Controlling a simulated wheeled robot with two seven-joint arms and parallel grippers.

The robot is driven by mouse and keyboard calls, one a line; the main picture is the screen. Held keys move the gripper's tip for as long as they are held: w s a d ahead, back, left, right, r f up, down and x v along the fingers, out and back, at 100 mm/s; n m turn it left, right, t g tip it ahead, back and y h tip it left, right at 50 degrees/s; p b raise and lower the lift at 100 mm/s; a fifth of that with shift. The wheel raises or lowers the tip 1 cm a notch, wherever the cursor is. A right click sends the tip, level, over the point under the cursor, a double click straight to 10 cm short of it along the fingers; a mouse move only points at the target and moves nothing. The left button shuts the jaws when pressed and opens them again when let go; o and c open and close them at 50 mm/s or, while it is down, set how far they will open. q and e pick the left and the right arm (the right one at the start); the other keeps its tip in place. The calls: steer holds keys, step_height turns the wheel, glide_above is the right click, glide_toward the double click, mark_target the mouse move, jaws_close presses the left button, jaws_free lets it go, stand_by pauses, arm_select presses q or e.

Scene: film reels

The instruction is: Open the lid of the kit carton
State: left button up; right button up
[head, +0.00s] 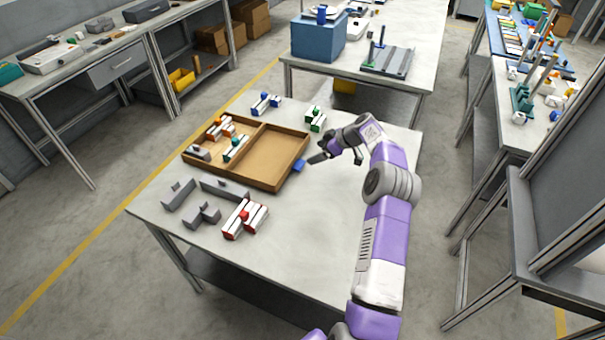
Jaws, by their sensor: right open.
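The kit carton (200,168) is a shallow brown box on the near table. Its left half holds several small parts in orange, teal and grey. Joined along its right side is an empty brown half, the lid (274,150), which lies open and flat on the table. A blue tab (299,165) sticks out at the lid's right edge. My right gripper (320,156) is open and empty, just right of the blue tab and seemingly apart from it. My left gripper is not in view.
Grey blocks (203,215) and a red-and-white part (245,218) lie in front of the carton. A blue part (265,103) and a green part (315,118) lie behind it. The table's right front is clear. Another table with a blue box (318,40) stands behind.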

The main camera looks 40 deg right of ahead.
mark_target(300, 165)
step_height(300, 165, down, 3)
steer(key=shift+w+r+b, duration=0.1)
steer(key=shift+w+b, duration=0.05)
steer(key=shift+b, duration=0.65)
arm_select(q)
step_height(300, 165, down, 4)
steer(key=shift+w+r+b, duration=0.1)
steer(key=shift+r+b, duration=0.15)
steer(key=shift+b, duration=0.1)
arm_select(e)
steer(key=x, duration=0.7)
steer(key=shift+w+a, duration=0.1)
steer(key=shift+w, duration=0.05)
